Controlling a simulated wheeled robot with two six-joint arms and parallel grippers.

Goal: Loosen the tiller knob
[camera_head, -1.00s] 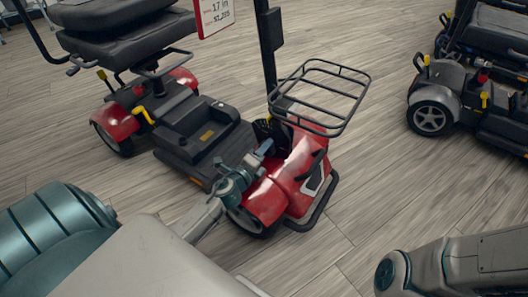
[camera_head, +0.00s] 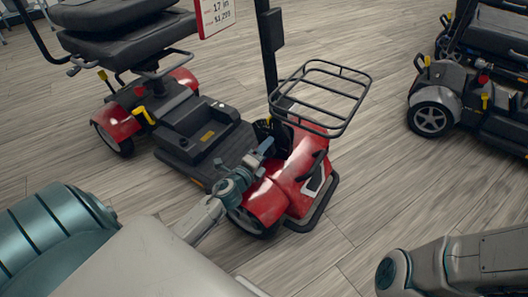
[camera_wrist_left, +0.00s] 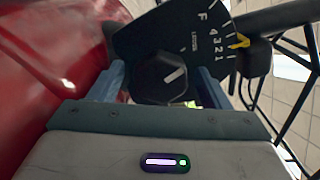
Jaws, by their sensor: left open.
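The black tiller knob (camera_wrist_left: 160,78) with a white pointer line shows in the left wrist view, in front of a dark dial plate (camera_wrist_left: 200,45) marked with F and several numbers. My left gripper (camera_wrist_left: 160,84) is open, with one blue-grey finger on each side of the knob. I cannot tell whether the fingers touch it. In the head view my left gripper (camera_head: 263,149) is beside the tiller post of the red scooter (camera_head: 268,200), above its front end; the knob cannot be made out there. My right gripper is not in view.
A black wire basket (camera_head: 320,95) is fixed at the scooter's front. A yellow pointer (camera_wrist_left: 240,41) and a dark grip (camera_wrist_left: 258,57) lie right of the knob. Another scooter (camera_head: 436,110) stands at right, with bare wood floor (camera_head: 385,190) between.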

